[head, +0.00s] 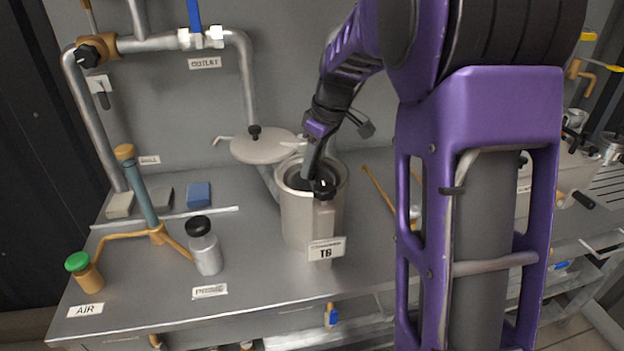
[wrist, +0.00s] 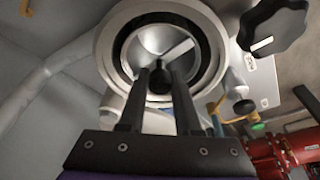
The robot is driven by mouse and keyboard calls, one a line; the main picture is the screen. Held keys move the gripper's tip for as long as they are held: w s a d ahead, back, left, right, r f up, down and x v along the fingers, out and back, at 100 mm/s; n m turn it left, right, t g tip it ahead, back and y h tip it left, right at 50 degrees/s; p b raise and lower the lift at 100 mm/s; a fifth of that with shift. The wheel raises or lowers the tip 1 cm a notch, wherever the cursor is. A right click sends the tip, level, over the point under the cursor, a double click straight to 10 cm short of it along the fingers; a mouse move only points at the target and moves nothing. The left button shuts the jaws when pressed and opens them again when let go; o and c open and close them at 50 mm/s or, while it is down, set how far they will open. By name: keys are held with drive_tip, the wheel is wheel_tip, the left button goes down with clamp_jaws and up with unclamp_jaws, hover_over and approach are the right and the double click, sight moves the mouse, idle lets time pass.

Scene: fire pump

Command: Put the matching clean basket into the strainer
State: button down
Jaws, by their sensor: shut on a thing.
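The strainer (head: 297,218) is a pale grey pot labelled T6, with its round mouth open. Its lid (head: 264,149) is swung aside behind it. My gripper (head: 318,182) points down into the mouth. In the wrist view, my gripper (wrist: 161,74) has both fingers closed around a dark knob at the middle of the mouth. A pale metal basket (wrist: 150,42) with a light bar across it sits inside the strainer's rim (wrist: 106,52), roughly centred. The basket's lower part is hidden, so I cannot tell how deep it sits.
A black-capped canister (head: 205,250), a blue-green post (head: 141,190) and an AIR fitting with a green cap (head: 85,270) stand left on the grey bench (head: 250,285). Small blocks (head: 198,195) lie behind. Pipes rise at the back left. My arm hides part of the right side.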

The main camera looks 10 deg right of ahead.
sight(312, 179)
drive_tip(key=shift+f, duration=1.85)
drive_tip(key=shift+f+b, duration=0.2)
drive_tip(key=shift+b, duration=0.2)
drive_tip(key=c, duration=0.6)
unclamp_jaws()
drive_tip(key=shift+r, duration=0.15)
drive_tip(key=p+v, duration=0.2)
drive_tip(key=v, duration=1)
